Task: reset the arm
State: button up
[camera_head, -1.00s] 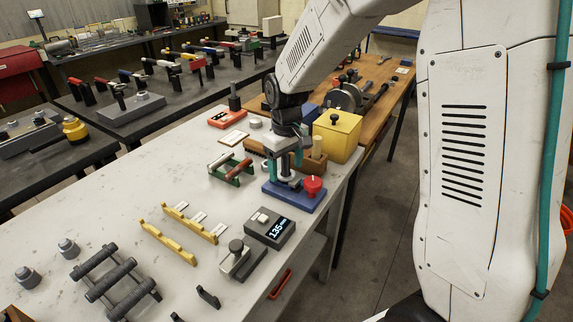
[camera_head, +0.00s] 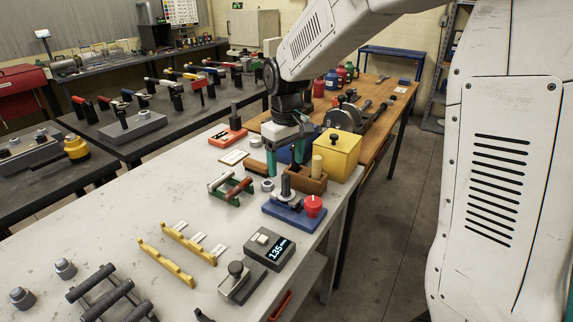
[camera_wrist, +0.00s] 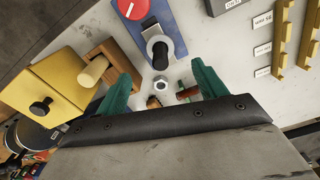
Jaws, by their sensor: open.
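My gripper (camera_head: 284,158) hangs above the far end of the pale bench, pointing down. Its teal fingers are apart, with nothing between them. In the wrist view my gripper (camera_wrist: 165,88) is also open and empty, and a small hex nut (camera_wrist: 161,85) shows on the bench beyond the gap. The blue fixture (camera_head: 284,214) with a red knob (camera_head: 313,206) and a dark upright post (camera_head: 285,186) stands in front of the gripper, clear of the fingers. The fixture also shows at the top of the wrist view (camera_wrist: 167,30).
A yellow box (camera_head: 338,152) and a wooden block with a peg (camera_head: 308,180) stand right of the gripper. A green rack (camera_head: 232,190) lies to the left. A grey display unit (camera_head: 269,249) reads 135. Yellow rails (camera_head: 166,262) lie nearer.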

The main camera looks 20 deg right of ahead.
jog(key=s+d+r+m, duration=0.1)
jog(key=s+r, duration=0.1)
jog(key=s, duration=0.8)
jog(key=s+d+r+m+t, duration=0.1)
jog(key=s+r, duration=0.1)
jog(key=s, duration=0.8)
jog(key=s+d+r+m, duration=0.1)
jog(key=s+r+m, duration=0.1)
jog(key=s, duration=0.8)
jog(key=shift+r, duration=0.55)
